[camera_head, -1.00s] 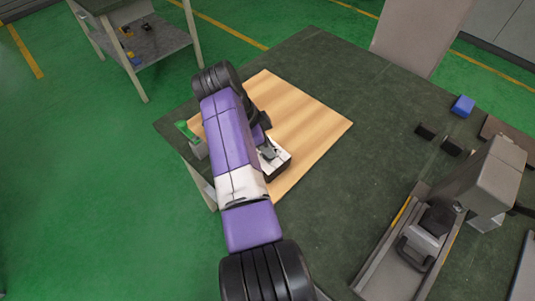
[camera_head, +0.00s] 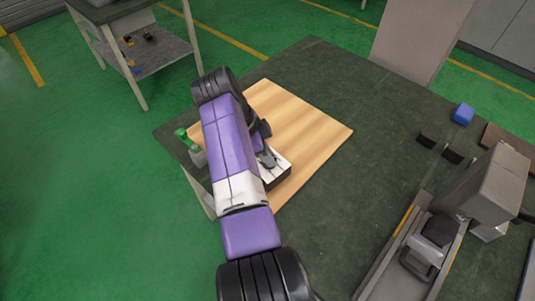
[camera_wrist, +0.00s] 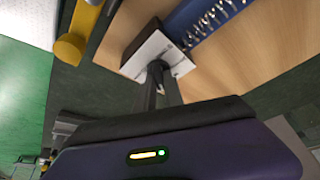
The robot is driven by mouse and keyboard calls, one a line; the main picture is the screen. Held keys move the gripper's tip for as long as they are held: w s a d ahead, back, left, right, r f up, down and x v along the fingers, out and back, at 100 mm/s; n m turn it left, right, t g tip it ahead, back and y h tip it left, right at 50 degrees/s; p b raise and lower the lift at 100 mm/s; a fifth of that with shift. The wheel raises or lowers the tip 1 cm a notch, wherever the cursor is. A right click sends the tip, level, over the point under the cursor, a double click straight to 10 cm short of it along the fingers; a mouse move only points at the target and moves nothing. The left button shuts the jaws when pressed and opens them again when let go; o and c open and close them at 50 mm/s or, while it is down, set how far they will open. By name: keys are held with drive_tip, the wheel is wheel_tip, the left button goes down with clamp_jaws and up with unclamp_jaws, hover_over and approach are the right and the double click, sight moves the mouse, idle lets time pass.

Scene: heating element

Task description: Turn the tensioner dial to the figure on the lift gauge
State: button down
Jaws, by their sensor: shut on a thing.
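A box with a white face and dark sides (camera_head: 281,173) sits on the wooden board near the table's left edge. In the wrist view its white face (camera_wrist: 182,66) carries a small dark knob (camera_wrist: 156,67), which looks like the tensioner dial. My gripper (camera_wrist: 158,80) has its fingers together on this knob, which they mostly cover. In the head view my gripper (camera_head: 265,158) is at the box, partly hidden by my arm. The marks on the face are too small to read. I cannot make out a lift gauge or its figure.
The wooden board (camera_head: 310,125) lies on a dark table (camera_head: 340,70). A blue part with shiny coils (camera_wrist: 205,22) is beside the box. A green-topped bottle (camera_head: 187,139) stands near the left edge. A grey machine (camera_head: 485,185) occupies the right. The table's middle is clear.

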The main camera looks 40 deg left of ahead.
idle(0.3)
drive_tip(key=c, duration=1.4)
unclamp_jaws()
drive_tip(key=shift+c, duration=0.2)
drive_tip(key=v, duration=0.7)
drive_tip(key=shift+r+b, duration=0.35)
drive_tip(key=shift+b, duration=0.05)
drive_tip(key=shift+s, duration=0.1)
